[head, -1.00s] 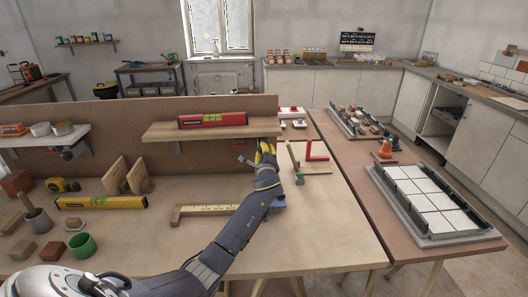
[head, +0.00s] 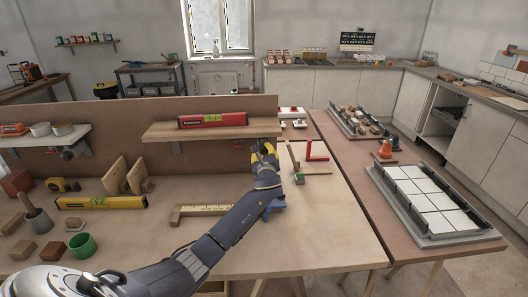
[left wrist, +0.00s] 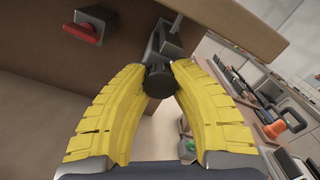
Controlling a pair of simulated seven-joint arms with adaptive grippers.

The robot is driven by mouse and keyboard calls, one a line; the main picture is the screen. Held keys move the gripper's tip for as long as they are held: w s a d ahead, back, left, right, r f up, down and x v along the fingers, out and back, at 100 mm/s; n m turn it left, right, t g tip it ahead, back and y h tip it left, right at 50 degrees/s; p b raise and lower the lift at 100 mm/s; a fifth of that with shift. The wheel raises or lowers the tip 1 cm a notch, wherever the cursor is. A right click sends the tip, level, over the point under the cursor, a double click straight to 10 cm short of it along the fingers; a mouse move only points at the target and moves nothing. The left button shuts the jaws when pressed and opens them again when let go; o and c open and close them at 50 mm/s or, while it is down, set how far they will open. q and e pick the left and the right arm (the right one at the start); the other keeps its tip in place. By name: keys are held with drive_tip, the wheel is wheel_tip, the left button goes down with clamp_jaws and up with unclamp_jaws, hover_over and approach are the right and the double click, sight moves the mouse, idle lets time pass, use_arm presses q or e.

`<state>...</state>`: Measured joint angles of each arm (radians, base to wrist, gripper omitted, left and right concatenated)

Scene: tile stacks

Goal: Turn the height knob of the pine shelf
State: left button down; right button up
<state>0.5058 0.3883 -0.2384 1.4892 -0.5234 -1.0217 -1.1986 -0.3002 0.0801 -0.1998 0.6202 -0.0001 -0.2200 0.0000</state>
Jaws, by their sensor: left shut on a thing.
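The pine shelf (head: 160,131) is fixed to the brown back panel, with a red level (head: 213,120) lying on it. In the left wrist view the shelf's underside (left wrist: 225,22) runs across the top. A dark round knob (left wrist: 158,81) sits on a grey bracket (left wrist: 168,42) under the shelf. My left gripper (head: 264,150) is below the right end of the shelf. In the left wrist view its yellow fingers (left wrist: 159,82) are shut on the dark knob, one on each side. The gripper hides the knob in the head view. My right gripper is not in view.
A red part on a grey block (left wrist: 88,25) sticks out from the panel. A red square (head: 316,151) stands right of my gripper.

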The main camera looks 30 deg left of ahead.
use_arm(q)
drive_tip(key=shift+a+r, duration=0.2)
drive_tip(key=shift+a, duration=0.05)
drive_tip(key=c, duration=1.3)
unclamp_jaws()
drive_tip(key=shift+s, duration=0.1)
drive_tip(key=o, duration=0.3)
drive_tip(key=shift+d, duration=0.1)
drive_tip(key=shift+o, duration=0.2)
drive_tip(key=shift+f, duration=0.1)
drive_tip(key=shift+d, duration=0.1)
drive_tip(key=shift+s+d, duration=0.15)
drive_tip(key=v, duration=1.1)
drive_tip(key=shift+s, duration=0.2)
drive_tip(key=shift+d, duration=0.1)
